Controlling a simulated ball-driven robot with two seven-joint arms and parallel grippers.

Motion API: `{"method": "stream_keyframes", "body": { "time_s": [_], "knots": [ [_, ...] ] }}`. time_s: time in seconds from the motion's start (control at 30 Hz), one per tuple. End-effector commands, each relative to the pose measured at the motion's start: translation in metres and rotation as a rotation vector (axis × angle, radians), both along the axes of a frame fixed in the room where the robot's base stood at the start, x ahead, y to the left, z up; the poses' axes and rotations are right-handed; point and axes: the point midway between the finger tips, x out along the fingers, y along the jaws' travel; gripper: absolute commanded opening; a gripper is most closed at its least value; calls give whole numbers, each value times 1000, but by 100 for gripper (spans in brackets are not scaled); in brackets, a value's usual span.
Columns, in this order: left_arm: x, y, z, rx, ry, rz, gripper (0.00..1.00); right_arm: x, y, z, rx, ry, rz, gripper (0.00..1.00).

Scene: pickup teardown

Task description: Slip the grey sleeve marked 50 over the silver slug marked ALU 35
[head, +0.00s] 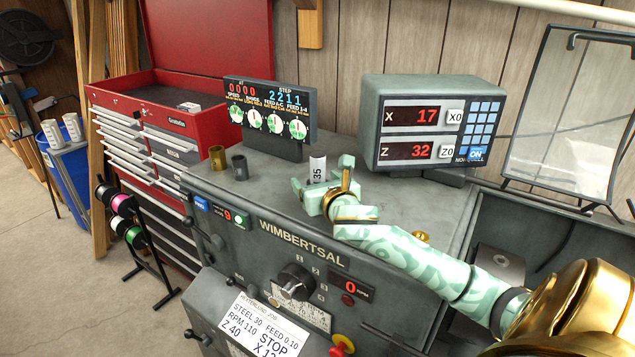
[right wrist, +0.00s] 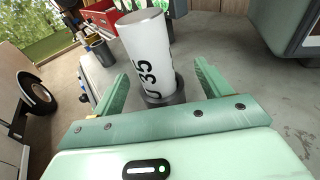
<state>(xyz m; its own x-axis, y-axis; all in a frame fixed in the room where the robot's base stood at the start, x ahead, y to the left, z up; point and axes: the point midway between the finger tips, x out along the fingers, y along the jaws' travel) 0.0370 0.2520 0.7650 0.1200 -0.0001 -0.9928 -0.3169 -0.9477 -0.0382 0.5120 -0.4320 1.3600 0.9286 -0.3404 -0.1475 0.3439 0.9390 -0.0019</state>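The silver slug (head: 317,167) stands upright on the grey machine top, with "35" readable on its side. It also shows in the right wrist view (right wrist: 147,48), its foot in a dark grey ring or holder (right wrist: 166,98). My right gripper (head: 323,176) is open, with its fingers on either side of the slug and gaps visible in the wrist view. A dark grey sleeve (head: 240,168) stands apart to the left; no marking on it is readable. My left gripper is not in view.
A brass sleeve (head: 217,158) stands beside the grey one. The dial panel (head: 270,115) is behind them, and the X/Z readout box (head: 432,120) is behind and right of my gripper. A small brass piece (head: 420,237) lies near my right forearm. The machine top's front left is clear.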

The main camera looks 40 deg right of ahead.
Motion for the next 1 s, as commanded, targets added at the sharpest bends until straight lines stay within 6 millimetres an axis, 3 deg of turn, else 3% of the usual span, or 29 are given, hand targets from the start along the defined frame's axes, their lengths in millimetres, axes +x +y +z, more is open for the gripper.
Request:
{"method": "stream_keyframes", "body": {
  "time_s": [0.37,0.47,0.77,0.87,1.0],
  "knots": [
    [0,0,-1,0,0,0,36,-8,3,0,0,2,1,76],
    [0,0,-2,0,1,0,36,-24,9,1,-1,4,3,76],
    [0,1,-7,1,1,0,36,-104,39,14,0,3,4,76],
    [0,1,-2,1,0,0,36,-129,48,20,2,4,3,76],
    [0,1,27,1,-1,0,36,-141,51,28,3,4,-3,76]
  ]
}}
